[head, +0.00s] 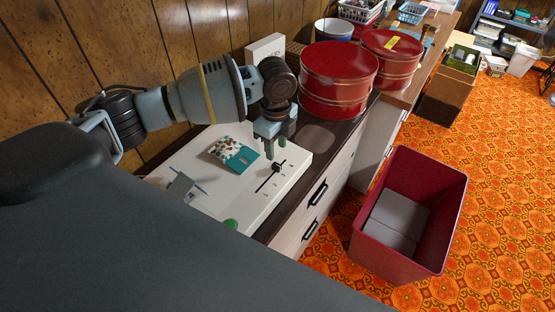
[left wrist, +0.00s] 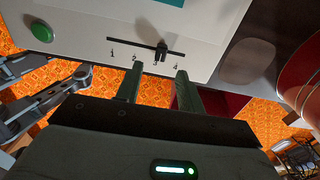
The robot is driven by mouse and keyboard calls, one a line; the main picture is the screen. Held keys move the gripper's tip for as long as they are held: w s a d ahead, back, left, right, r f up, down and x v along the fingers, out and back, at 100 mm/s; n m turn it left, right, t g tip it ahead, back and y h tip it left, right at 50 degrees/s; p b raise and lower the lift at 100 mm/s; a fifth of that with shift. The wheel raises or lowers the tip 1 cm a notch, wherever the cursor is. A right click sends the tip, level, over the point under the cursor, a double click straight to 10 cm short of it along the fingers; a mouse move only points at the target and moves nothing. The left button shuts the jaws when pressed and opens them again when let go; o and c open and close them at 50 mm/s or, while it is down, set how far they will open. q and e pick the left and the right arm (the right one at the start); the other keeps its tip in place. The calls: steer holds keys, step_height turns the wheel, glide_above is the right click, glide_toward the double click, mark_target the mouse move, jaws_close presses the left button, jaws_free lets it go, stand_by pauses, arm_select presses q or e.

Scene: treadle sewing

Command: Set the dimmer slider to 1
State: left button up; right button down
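The dimmer slider's dark knob (head: 277,166) sits on a straight dark slot in a pale control panel (head: 235,200). The knob also shows in the left wrist view (left wrist: 161,50), right of the slot's middle, near the third mark from the left. The leftmost mark (left wrist: 112,52) looks like 1; the others are small. My left gripper (head: 275,150) points down at the panel near the knob. In the left wrist view its fingers (left wrist: 159,70) are apart, with the knob just beyond the tips, between their lines. Whether they touch it is unclear. My right gripper is not visible.
A green button (head: 230,223) and a patterned packet (head: 234,154) are on the panel. Red round tins (head: 338,78) stand behind it. A dark red bin (head: 455,215) stands on the orange floor beside the drawers. Grey jointed parts show left in the left wrist view.

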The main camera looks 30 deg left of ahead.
mark_target(277, 165)
arm_select(q)
step_height(277, 165, down, 7)
steer(key=shift+w+r, duration=0.1)
stand_by(0.4)
jaws_close()
